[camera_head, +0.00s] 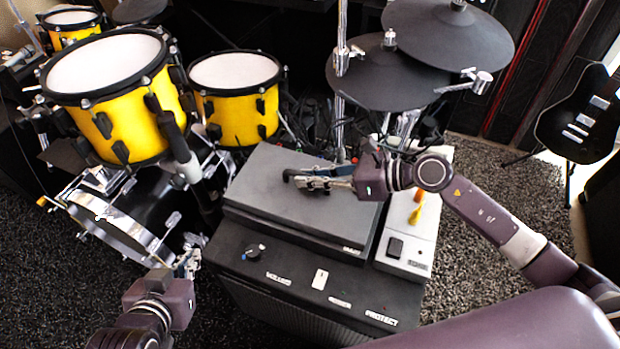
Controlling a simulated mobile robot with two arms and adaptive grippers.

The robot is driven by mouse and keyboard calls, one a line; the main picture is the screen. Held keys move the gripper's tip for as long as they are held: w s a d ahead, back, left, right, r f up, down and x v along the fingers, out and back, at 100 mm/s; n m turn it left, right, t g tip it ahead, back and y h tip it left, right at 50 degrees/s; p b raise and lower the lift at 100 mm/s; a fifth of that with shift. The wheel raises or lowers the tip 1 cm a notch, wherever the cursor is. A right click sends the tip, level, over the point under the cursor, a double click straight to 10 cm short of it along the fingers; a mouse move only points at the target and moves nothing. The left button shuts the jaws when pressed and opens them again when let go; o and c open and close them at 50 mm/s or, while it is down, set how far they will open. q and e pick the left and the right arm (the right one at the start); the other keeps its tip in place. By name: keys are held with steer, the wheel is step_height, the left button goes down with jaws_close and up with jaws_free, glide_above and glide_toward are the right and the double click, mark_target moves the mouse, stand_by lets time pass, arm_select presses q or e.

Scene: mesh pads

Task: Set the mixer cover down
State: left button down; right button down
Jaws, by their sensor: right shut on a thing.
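The mixer cover (280,208) is a flat dark grey lid, seen over the mixer on top of a black amplifier box (262,268). Colourful mixer knobs (302,152) show past its far edge. My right gripper (298,179) is over the middle of the cover and shut on a dark handle there; the fingers partly hide the grip. I cannot tell if the cover touches what lies under it. My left gripper (188,262) is low at the left, beside the amplifier box and apart from the cover. Its fingers are too small to judge.
A white box (423,232) with a black switch and a yellow-orange item stands right of the cover. Yellow drums (235,115) stand at the left, dark cymbal pads (385,75) behind. A black guitar (585,125) is at the far right. Open carpet (510,190) lies right of the white box.

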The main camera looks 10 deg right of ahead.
mark_target(354, 199)
arm_select(q)
steer(key=shift+w+r, duration=0.1)
arm_select(e)
steer(key=shift+f, duration=0.2)
steer(key=c, duration=2)
jaws_free()
steer(key=shift+s, duration=0.1)
arm_select(q)
steer(key=shift+w+d+r+t, duration=0.3)
steer(key=shift+w+r+t, duration=0.2)
steer(key=shift+r, duration=0.1)
